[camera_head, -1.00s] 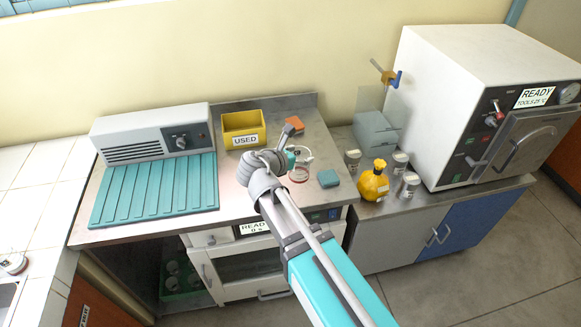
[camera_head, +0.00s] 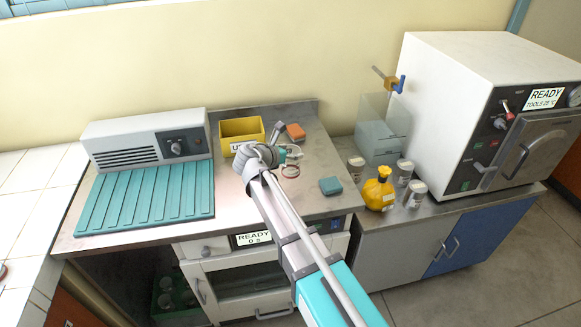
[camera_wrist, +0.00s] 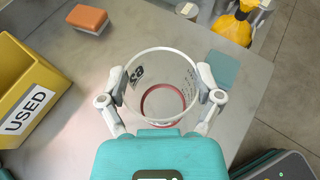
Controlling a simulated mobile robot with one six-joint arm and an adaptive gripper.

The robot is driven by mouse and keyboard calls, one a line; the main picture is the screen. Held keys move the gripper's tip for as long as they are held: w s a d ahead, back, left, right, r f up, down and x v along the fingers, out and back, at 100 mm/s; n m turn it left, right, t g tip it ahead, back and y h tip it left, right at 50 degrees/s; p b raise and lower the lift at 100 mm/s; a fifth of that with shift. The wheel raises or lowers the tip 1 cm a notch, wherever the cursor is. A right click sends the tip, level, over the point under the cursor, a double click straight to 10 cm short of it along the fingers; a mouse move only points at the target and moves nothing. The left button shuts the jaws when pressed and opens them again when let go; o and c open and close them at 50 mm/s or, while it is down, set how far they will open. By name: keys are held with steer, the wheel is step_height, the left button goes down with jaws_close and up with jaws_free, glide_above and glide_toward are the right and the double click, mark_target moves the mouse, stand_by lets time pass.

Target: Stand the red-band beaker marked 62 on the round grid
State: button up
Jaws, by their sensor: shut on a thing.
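My gripper (camera_wrist: 160,98) is shut on a clear glass beaker (camera_wrist: 172,66), with one finger on each side of its wall. The beaker has a red band low down and a dark mark on its left side that looks like 62 but is turned and hard to read. In the head view the beaker (camera_head: 291,168) is at my gripper (camera_head: 284,156), over the steel counter, roughly upright. I cannot tell how high its base is above the counter. I cannot make out a round grid in either view.
A yellow USED bin (camera_head: 240,128), orange block (camera_head: 295,132) and teal block (camera_head: 331,186) surround the beaker. A ribbed teal mat (camera_head: 150,200) lies left before a grey unit (camera_head: 150,140). A yellow bottle (camera_head: 379,190) and several jars stand right. A glass-doored cabinet (camera_head: 250,275) is below.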

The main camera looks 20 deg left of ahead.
mark_target(292, 153)
steer(key=shift+w+a+f+b, duration=0.3)
steer(key=shift+w+f, duration=0.1)
steer(key=shift+f, duration=0.15)
steer(key=shift+w+a+f+b, duration=0.2)
steer(key=shift+w+f+b, duration=0.2)
steer(key=shift+f+b, duration=1.6)
steer(key=shift+f, duration=0.05)
steer(key=shift+f, duration=0.15)
steer(key=o, duration=0.9)
steer(key=shift+r, duration=0.2)
